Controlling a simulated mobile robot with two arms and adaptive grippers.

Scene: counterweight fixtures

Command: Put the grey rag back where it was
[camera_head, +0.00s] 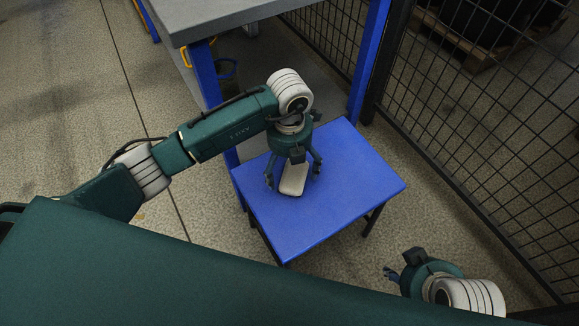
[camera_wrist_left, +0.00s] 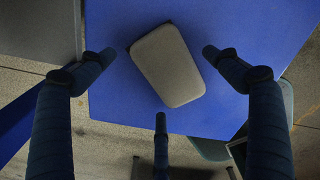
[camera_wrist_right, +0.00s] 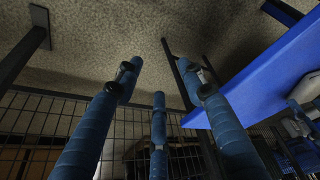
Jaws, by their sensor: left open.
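The grey rag (camera_head: 292,183) looks like a pale, rounded rectangular pad lying on the blue table (camera_head: 345,170). In the left wrist view the rag (camera_wrist_left: 168,66) lies at a slant on the blue surface (camera_wrist_left: 225,25). My left gripper (camera_head: 292,177) points down over the rag with its fingers spread; it is open. Its fingertips show on both sides of the rag and below it, apart from it. My right gripper (camera_head: 391,274) is off the table at the lower right, empty, and its fingers (camera_wrist_right: 157,72) stand apart in its wrist view.
A taller grey-topped bench (camera_head: 215,14) with blue legs stands behind the blue table. A black mesh fence (camera_head: 470,130) runs along the right side. Most of the blue table around the rag is bare. Open floor (camera_head: 70,100) lies to the left.

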